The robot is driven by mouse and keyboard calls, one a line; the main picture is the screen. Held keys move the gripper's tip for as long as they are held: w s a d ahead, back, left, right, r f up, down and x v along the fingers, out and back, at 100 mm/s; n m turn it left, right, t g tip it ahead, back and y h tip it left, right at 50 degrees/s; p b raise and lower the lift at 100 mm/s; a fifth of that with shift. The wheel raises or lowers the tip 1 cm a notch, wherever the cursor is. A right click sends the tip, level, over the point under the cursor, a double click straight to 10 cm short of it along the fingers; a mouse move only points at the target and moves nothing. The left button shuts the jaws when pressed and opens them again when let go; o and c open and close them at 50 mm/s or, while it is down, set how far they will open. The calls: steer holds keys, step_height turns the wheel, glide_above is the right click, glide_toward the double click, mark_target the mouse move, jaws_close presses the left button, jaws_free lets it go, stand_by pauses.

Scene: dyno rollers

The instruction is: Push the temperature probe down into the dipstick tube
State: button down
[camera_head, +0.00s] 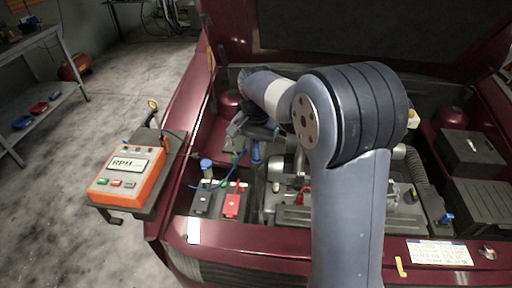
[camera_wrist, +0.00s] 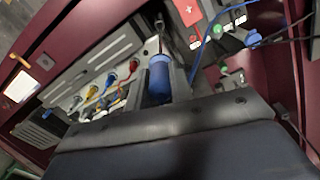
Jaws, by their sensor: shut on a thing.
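A blue-handled tool, which looks like the temperature probe (camera_wrist: 159,84), sits between the fingers of my gripper (camera_wrist: 159,75) in the wrist view. A thin shaft runs from its end toward the top of the picture. In the head view the blue handle (camera_head: 256,153) shows below my gripper (camera_head: 252,137), over the left part of the engine bay. The gripper is shut on it. I cannot make out the dipstick tube, nor tell whether the shaft's tip is in it.
Left of the engine are a battery with a red cover (camera_head: 233,205) and a blue-capped container (camera_head: 207,166). Blue and dark cables run close to the gripper. An orange RPM box (camera_head: 127,178) rests on a tray beside the car. The raised hood (camera_head: 345,25) stands behind.

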mark_target(256, 159)
steer(key=shift+f, duration=0.1)
steer(key=shift+f+b, duration=1.2)
steer(key=shift+f, duration=0.75)
steer(key=shift+p, duration=0.5)
steer(key=shift+p, duration=0.6)
steer(key=shift+f+p, duration=0.3)
steer(key=shift+p, duration=0.2)
steer(key=shift+f+p, duration=0.6)
steer(key=shift+f, duration=0.15)
step_height(256, 159, down, 20)
steer(key=b, duration=1.3)
steer(key=shift+r+b, duration=0.2)
steer(key=shift+b, duration=0.15)
steer(key=c, duration=1.2)
jaws_free()
